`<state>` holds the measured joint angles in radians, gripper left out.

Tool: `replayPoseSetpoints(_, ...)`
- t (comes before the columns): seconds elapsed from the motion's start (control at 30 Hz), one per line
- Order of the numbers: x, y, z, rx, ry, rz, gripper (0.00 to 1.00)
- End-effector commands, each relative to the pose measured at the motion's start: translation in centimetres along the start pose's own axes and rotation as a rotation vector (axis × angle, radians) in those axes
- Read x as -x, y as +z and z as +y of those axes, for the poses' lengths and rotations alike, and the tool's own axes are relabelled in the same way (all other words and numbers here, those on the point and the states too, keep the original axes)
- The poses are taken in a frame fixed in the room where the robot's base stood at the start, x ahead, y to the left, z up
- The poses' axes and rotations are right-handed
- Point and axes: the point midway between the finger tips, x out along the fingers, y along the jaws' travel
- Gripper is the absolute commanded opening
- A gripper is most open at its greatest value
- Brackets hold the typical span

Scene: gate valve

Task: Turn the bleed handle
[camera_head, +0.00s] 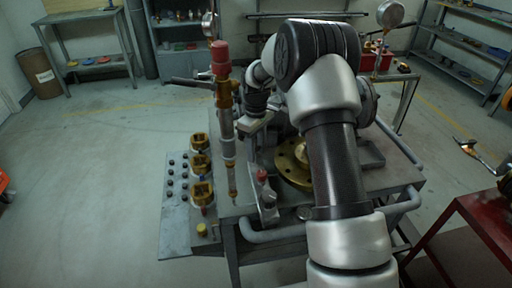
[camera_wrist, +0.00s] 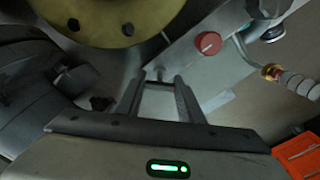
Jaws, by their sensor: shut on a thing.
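My gripper (camera_wrist: 160,88) reaches forward in the wrist view, its two fingers closed on a narrow grey piece that I take for the bleed handle (camera_wrist: 159,75). Only a little of this piece shows between the fingertips, so its angle is hard to tell. A brass flange (camera_wrist: 110,14) with dark bolts is above and left of the fingers. A red knob (camera_wrist: 208,43) is to their upper right, apart from them. In the head view, my arm covers much of the valve, and the fingertips and handle are not clear there. The brass flange (camera_head: 293,168) shows beside my arm.
A tall pipe with a red cap (camera_head: 220,58) stands left of my arm. Several brass fittings (camera_head: 201,166) line the bench's left side. A grey rail (camera_head: 270,236) runs along the bench's front edge. A red table (camera_head: 487,222) is at the right. Open floor lies left.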

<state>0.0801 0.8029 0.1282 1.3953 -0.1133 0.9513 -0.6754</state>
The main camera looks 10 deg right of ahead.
Motion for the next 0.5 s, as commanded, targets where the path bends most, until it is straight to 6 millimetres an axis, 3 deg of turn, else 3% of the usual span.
replayPoseSetpoints(0.5,0.27,-0.08,0.06,0.468,0.002,0.002,0.12)
